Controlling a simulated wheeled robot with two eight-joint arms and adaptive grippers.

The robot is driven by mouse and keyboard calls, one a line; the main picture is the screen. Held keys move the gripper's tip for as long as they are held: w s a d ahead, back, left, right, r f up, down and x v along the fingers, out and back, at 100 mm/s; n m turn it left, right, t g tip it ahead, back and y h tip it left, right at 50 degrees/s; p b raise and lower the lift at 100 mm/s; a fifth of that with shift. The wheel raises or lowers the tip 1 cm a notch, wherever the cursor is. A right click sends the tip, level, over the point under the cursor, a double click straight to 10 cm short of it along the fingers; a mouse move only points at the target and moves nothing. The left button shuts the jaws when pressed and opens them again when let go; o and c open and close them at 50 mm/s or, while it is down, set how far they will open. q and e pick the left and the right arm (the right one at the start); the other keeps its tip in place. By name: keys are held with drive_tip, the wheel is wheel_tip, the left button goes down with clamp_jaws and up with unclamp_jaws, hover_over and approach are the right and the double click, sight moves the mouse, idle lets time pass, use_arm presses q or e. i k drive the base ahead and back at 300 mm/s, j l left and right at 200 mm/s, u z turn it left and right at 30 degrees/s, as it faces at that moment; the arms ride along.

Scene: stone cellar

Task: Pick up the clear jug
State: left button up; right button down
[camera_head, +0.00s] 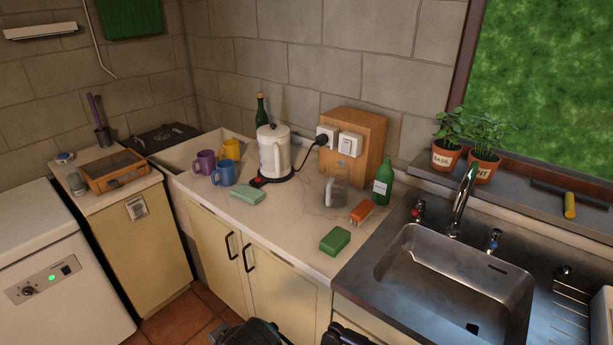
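The clear jug (338,194) stands upright on the pale counter (290,218), in front of the wooden socket box. It is see-through, and its handle shows on its left side. Dark parts that appear to be my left gripper (252,332) and my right gripper (343,336) show at the bottom edge, well below and in front of the counter. Both are cut off by the frame, so their fingers cannot be made out. Neither touches the jug.
Around the jug are a white kettle (273,153), a green bottle (382,180), a red-orange brush (361,211) and a green sponge (335,240). Several mugs (222,172) and a pale green cloth (247,195) lie left. A steel sink (455,280) is right. Bare counter lies front-left of the jug.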

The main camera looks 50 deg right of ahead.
sight(334, 188)
drive_tip(key=i+z, duration=0.25)
drive_tip(key=i, duration=0.2)
drive_tip(key=i+j+z, duration=0.25)
drive_tip(key=i, duration=0.25)
drive_tip(key=l, duration=0.1)
